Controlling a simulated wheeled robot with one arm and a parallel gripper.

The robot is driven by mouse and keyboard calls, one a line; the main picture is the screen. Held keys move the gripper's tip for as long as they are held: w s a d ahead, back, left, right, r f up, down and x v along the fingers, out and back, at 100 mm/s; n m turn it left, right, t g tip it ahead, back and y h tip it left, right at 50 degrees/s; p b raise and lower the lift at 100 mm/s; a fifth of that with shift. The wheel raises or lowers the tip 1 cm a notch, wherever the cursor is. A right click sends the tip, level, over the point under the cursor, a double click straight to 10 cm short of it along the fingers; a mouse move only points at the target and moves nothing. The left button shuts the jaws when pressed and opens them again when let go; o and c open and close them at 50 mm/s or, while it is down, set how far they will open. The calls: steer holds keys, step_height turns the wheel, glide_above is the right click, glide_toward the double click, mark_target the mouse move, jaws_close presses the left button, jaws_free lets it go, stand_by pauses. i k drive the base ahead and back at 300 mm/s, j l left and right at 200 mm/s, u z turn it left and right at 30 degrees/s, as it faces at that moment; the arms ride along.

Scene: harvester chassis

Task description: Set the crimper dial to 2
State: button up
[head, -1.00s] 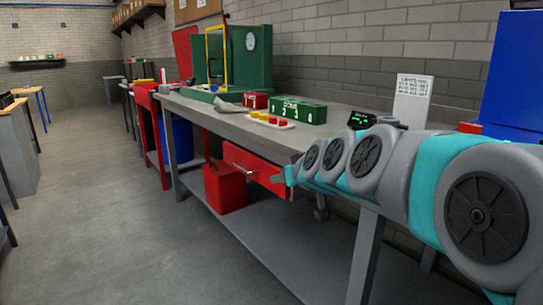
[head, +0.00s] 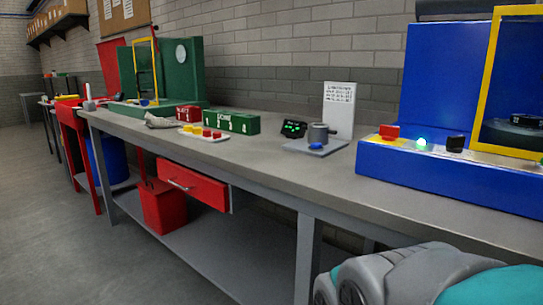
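A blue machine (head: 440,175) with a yellow-framed opening stands on the bench at the right. Its front ledge carries a red block-shaped control (head: 389,132), a glowing green light (head: 421,142) and a dark knob-like part (head: 455,144). A green machine (head: 186,70) with a yellow frame stands at the far end of the bench. No label tells me which one is the crimper, and no dial setting is readable. My arm shows at the lower right, below the bench edge and the blue machine. My gripper is out of view.
A red drawer (head: 192,187) sits below. Floor at left is clear.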

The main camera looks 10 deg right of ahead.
mark_target(454, 144)
steer(key=z, duration=1.4)
steer(key=k+l+u, duration=0.15)
steer(key=k, duration=0.35)
steer(key=k+l+u, duration=0.1)
steer(key=k, duration=0.45)
steer(key=i, duration=0.5)
